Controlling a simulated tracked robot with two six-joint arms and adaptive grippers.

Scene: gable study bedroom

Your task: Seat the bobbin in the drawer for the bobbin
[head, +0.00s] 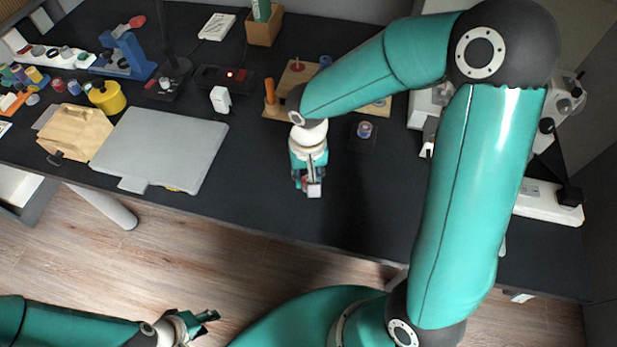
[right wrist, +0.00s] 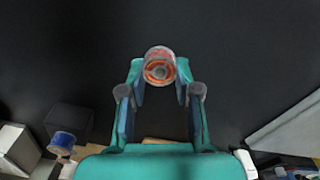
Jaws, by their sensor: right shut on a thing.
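The bobbin (right wrist: 160,66) is clear with orange-red thread, held at the fingertips of my right gripper (right wrist: 160,90). In the head view my right gripper (head: 309,180) hangs over the front middle of the dark desk, with the pale bobbin (head: 314,190) at its tip. The bobbin is small there, partly covered by the fingers. My left gripper (head: 200,322) is empty, its fingers apart, over the floor in front of the desk. I cannot make out for certain which thing is the drawer for the bobbin.
A blue-purple spool (head: 364,129) stands on a dark square behind and right of the right gripper. A white machine (head: 425,108) is at the right. The desk (head: 258,185) is bare around the gripper.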

